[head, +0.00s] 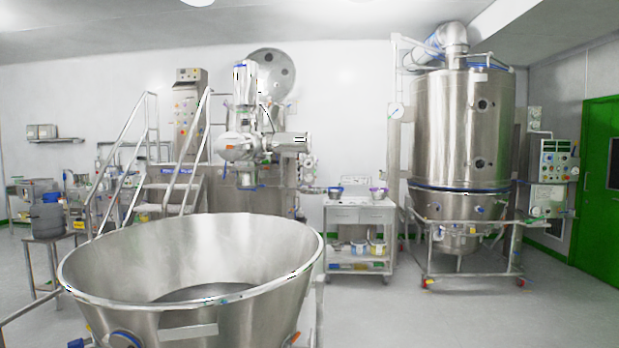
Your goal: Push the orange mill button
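A steel mill-like machine (240,148) with a vertical cylinder and a side motor stands at the middle left, behind the large bowl. A small orange-red mark (238,148) shows on its body; I cannot tell whether it is a button. A tall steel control cabinet (188,110) behind the stairs carries small coloured buttons, some of them orange or yellow. Another panel (555,160) with coloured buttons is on the right, near the green door. Which button is the orange mill button is too small to tell. My gripper is not in view.
A large open steel bowl (200,240) fills the near left. Stairs with handrails (120,165) stand behind it. A steel cart (360,215) holds containers. A tall steel vessel on a wheeled frame (462,140) stands right. The floor (420,320) at the front right is clear.

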